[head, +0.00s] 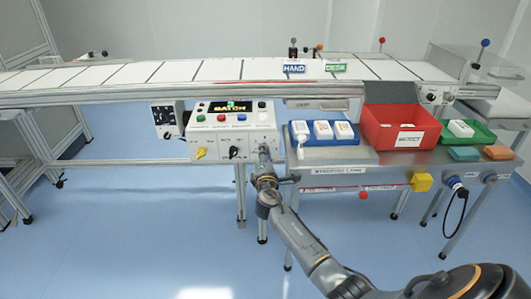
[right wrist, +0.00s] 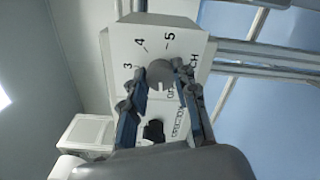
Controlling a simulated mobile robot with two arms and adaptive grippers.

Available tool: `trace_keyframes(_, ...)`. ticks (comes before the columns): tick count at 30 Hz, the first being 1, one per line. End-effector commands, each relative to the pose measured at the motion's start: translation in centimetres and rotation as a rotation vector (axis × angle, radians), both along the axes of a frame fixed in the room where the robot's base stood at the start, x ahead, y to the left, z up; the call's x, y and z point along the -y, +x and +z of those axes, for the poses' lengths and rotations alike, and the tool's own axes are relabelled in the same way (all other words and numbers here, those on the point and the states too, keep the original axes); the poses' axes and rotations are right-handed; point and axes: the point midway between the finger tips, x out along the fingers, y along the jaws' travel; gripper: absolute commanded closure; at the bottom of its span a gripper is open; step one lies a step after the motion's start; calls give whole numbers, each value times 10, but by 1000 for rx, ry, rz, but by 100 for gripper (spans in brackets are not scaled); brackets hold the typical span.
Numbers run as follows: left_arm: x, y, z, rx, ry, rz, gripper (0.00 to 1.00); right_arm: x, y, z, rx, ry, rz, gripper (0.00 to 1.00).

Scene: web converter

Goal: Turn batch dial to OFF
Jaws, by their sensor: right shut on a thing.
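The numbers 3, 4 and 5 show around the dial, with a partly hidden label ending in CH. An OFF mark is not legible. My left gripper is not in view.
A black knob (head: 234,152) and a yellow switch (head: 201,153) sit left of the gripper on the box. A row of coloured buttons is above. A blue tray (head: 312,142) with white bottles and a red bin (head: 393,137) stand close on the right.

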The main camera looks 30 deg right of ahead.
Motion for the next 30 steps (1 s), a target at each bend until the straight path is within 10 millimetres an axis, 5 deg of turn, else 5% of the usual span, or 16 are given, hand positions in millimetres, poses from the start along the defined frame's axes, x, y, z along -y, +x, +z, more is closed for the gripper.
trace_keyframes(20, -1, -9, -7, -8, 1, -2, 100, -1, 0, 0, -35, -58, 2, 100)
trace_keyframes(21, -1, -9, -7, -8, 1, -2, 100, -1, 0, 0, -35, -58, 2, 69)
trace_keyframes(24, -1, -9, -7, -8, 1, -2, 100, -1, 0, 0, -35, -57, 2, 49)
trace_keyframes(30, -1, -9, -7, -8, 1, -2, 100, 0, 0, 0, -35, -56, 1, 48)
